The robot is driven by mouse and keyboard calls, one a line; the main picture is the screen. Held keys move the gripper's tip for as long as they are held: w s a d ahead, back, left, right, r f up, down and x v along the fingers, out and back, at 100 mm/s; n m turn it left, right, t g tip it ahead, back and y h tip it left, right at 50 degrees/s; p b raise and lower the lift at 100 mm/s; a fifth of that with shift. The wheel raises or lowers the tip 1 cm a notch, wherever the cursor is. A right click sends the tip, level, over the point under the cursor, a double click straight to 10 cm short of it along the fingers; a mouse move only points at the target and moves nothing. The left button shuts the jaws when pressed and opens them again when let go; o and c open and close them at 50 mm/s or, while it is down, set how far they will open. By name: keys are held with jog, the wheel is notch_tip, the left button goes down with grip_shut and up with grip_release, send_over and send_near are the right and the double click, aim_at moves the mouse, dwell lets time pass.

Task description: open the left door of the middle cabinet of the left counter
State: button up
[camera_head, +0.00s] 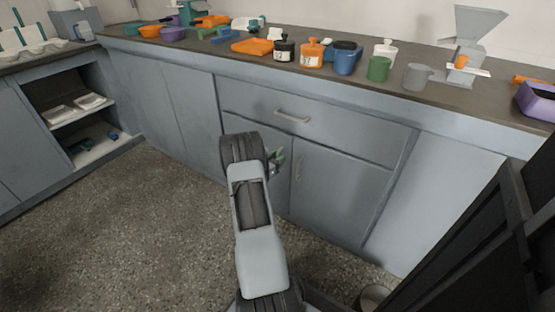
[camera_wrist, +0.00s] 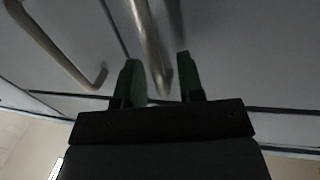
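The middle cabinet has a wide drawer above two grey doors. Its left door (camera_head: 281,192) is mostly behind my arm in the head view and looks closed. The right door (camera_head: 340,195) is closed, with a vertical bar handle (camera_head: 298,168). My gripper (camera_head: 277,158) is in front of the left door near its inner edge. In the wrist view my two dark green fingers (camera_wrist: 160,80) are apart, with a metal bar handle (camera_wrist: 150,45) between them, apparently the left door's. I cannot tell whether they touch it. Another bar handle (camera_wrist: 60,48) shows to the left.
The drawer handle (camera_head: 292,116) sticks out above the doors. The countertop (camera_head: 215,55) carries bottles, cups and trays. An open shelf unit (camera_head: 75,115) stands at the left. A small bin (camera_head: 373,296) is on the floor at bottom right. The speckled floor at left is clear.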

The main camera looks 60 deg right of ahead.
grip_shut()
jog(key=shift+a, duration=0.1)
dwell(0.5)
